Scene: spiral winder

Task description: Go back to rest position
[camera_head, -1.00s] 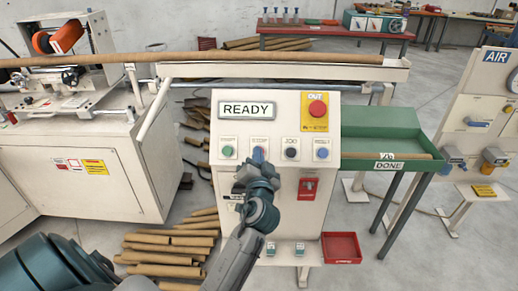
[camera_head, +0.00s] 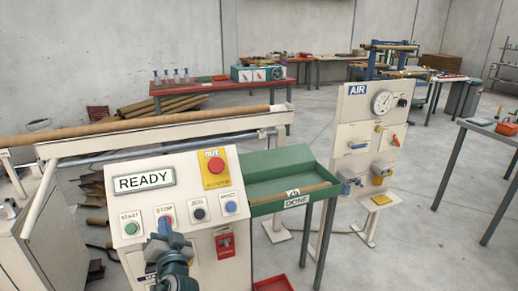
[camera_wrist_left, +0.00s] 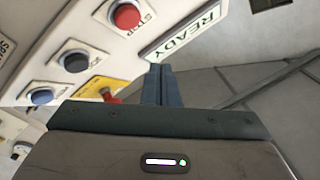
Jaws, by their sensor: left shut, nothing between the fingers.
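My left gripper (camera_head: 165,228) is in front of the control panel (camera_head: 190,176), its tip just below the red STOP button (camera_head: 165,223) in the head view. In the left wrist view its two fingers (camera_wrist_left: 158,82) are together with nothing between them. That view shows the red STOP button (camera_wrist_left: 126,15) beyond the fingers, apart from them, with a black and a blue button beside it. The panel's sign (camera_head: 145,180) reads READY. My right gripper is not in view.
A long brown tube (camera_head: 150,122) lies along the machine's top rail. A green DONE tray (camera_head: 280,160) holds another tube to the right. An AIR stand (camera_head: 362,140) stands beyond it. Open floor (camera_head: 420,190) lies at the right.

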